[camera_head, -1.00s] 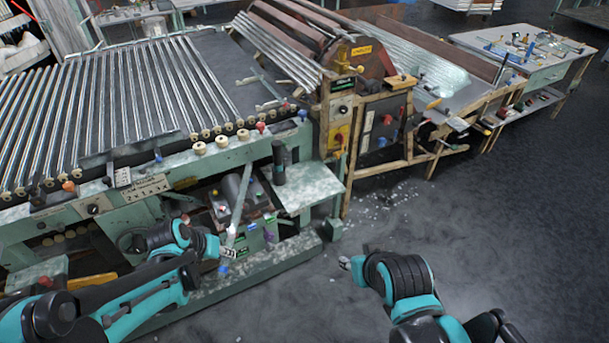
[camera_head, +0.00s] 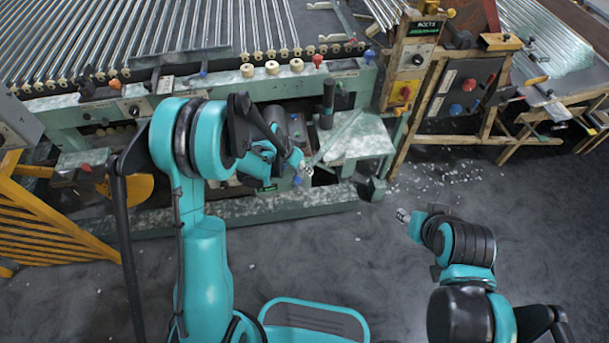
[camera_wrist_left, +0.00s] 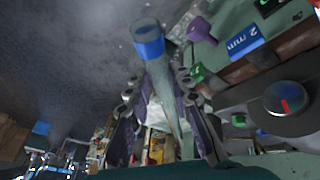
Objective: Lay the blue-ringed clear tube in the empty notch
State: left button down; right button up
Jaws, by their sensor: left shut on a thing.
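The clear tube (camera_wrist_left: 164,88) lies lengthwise between the fingers of my left gripper (camera_wrist_left: 160,88) in the left wrist view. Its blue ring (camera_wrist_left: 149,41) sits near the end that sticks out past the fingertips. In the head view my left gripper (camera_head: 303,166) is in front of the green machine, left of its small shelf. The tube (camera_head: 334,138) runs at a slant up and right from the gripper, with blue showing below it. My right gripper (camera_head: 403,215) is above the dark floor, away from the tube; its fingers are too small to read. I cannot make out the empty notch.
The green machine (camera_head: 250,205) carries a bed of metal rods (camera_head: 190,30). A wooden-framed machine (camera_head: 460,95) stands to the right. A yellow slatted frame (camera_head: 55,220) is at left. The floor at front is open.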

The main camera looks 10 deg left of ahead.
pick_arm(q)
jog(key=shift+w+a+f, duration=0.25)
jog(key=shift+w+f, duration=0.15)
jog(key=shift+w, duration=0.1)
notch_tip(320, 180, down, 4)
jog(key=shift+b, duration=1.1)
jog(key=shift+r, duration=0.1)
jog(key=shift+s, duration=0.1)
jog(key=c, duration=1.4)
grip_release()
jog(key=shift+o, duration=0.3)
